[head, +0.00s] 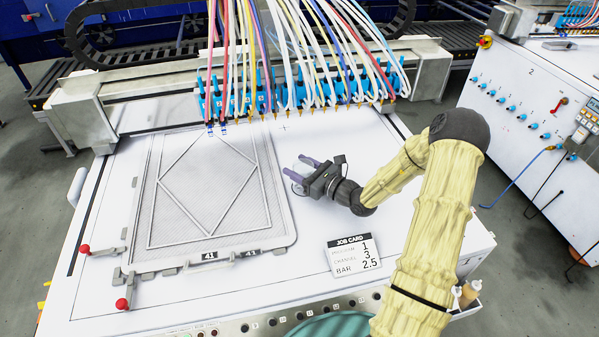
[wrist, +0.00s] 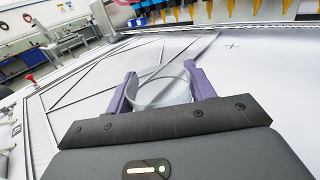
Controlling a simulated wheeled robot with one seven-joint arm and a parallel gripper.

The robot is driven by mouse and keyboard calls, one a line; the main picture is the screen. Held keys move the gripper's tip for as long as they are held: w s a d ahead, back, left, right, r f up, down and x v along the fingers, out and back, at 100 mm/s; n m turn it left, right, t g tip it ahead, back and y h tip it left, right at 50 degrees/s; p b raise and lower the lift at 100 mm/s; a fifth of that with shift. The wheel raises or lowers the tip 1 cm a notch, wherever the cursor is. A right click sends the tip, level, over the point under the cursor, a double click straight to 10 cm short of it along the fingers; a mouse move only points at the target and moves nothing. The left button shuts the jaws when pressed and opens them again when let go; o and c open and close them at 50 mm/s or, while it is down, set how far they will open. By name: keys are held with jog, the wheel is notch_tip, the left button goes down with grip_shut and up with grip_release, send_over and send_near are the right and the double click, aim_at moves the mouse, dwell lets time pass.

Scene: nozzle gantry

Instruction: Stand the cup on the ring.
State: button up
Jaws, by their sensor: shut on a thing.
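A clear, see-through cup (wrist: 163,90) sits between the two purple fingers of my gripper (wrist: 160,78) in the wrist view, with its round rim showing. My gripper is shut on it. In the head view the gripper (head: 303,168) is low over the white table, right of the framed screen, and the cup (head: 294,172) shows faintly at its fingertips. A dark curved line shows just below the fingers there. I cannot tell whether it is the ring or the cup's edge, nor whether the cup touches the table.
A framed mesh screen (head: 290,225) lies left of my gripper. A row of blue nozzles with hoses (head: 300,90) hangs behind it. A job card (head: 354,255) lies in front. A small cross mark (head: 284,128) is on the table behind. White table surface around the gripper is clear.

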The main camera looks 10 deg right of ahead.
jog(key=shift+f, duration=1)
jog(key=shift+f, duration=0.15)
jog(key=o, duration=1)
jog(key=shift+c, duration=0.2)
jog(key=shift+d, duration=0.1)
jog(key=b+v, duration=0.1)
jog(key=v, duration=1.1)
